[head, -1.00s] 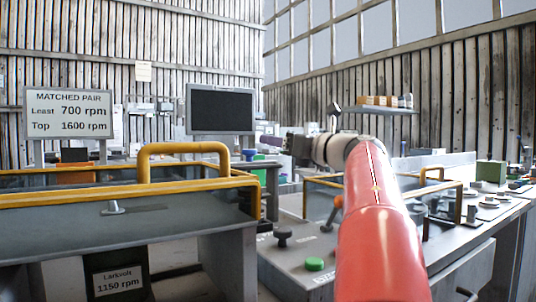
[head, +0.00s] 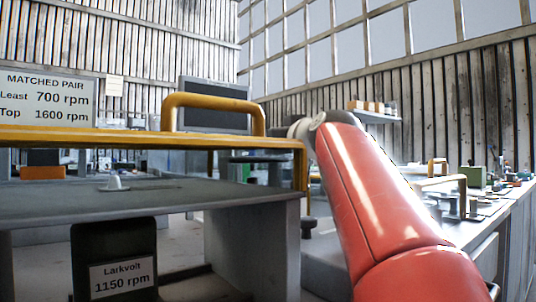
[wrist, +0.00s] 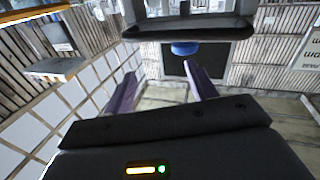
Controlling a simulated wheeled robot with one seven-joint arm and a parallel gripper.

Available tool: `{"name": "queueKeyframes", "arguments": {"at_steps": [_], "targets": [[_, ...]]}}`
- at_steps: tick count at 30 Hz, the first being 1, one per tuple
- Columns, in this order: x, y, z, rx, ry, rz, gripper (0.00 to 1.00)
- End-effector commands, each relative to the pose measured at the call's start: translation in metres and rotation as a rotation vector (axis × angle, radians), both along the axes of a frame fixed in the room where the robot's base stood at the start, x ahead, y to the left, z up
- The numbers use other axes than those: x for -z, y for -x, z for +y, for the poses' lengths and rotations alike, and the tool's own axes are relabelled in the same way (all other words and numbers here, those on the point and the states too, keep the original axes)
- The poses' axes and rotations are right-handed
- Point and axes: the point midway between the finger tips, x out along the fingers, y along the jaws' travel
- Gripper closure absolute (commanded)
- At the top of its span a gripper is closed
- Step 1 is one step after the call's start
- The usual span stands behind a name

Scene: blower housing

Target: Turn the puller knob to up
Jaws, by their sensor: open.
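No knob that I can identify as the puller knob shows in these views. The wall and a dark screen (wrist: 210,66) lie beyond the fingers. In the head view my gripper is hidden behind my arm.
The grey housing (head: 252,245) with a yellow rail (head: 100,137) and yellow handle (head: 213,101) fills the left. A Larkvolt 1150 rpm sign (head: 122,277) hangs below its top. A sign (head: 45,100) reads least 700, top 1600 rpm. The workbench (head: 505,222) extends right.

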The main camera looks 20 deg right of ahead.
Motion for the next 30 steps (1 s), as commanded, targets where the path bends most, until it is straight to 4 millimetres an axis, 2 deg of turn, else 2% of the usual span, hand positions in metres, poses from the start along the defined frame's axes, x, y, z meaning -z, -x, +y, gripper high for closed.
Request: {"name": "queueKeyframes", "arguments": {"at_steps": [1,3,6,11,21,30], "targets": [[0.004,0.001,0.014,-0.046,-0.037,0.015,0.43],[0.007,0.002,0.029,-0.094,-0.075,0.032,0.43],[0.006,0.000,0.038,-0.124,-0.099,0.043,0.43],[0.002,-0.013,0.040,-0.126,-0.102,0.044,0.43],[0.001,-0.055,0.047,-0.124,-0.101,0.044,0.43],[0.005,-0.072,0.052,-0.122,-0.096,0.041,0.43]]}}
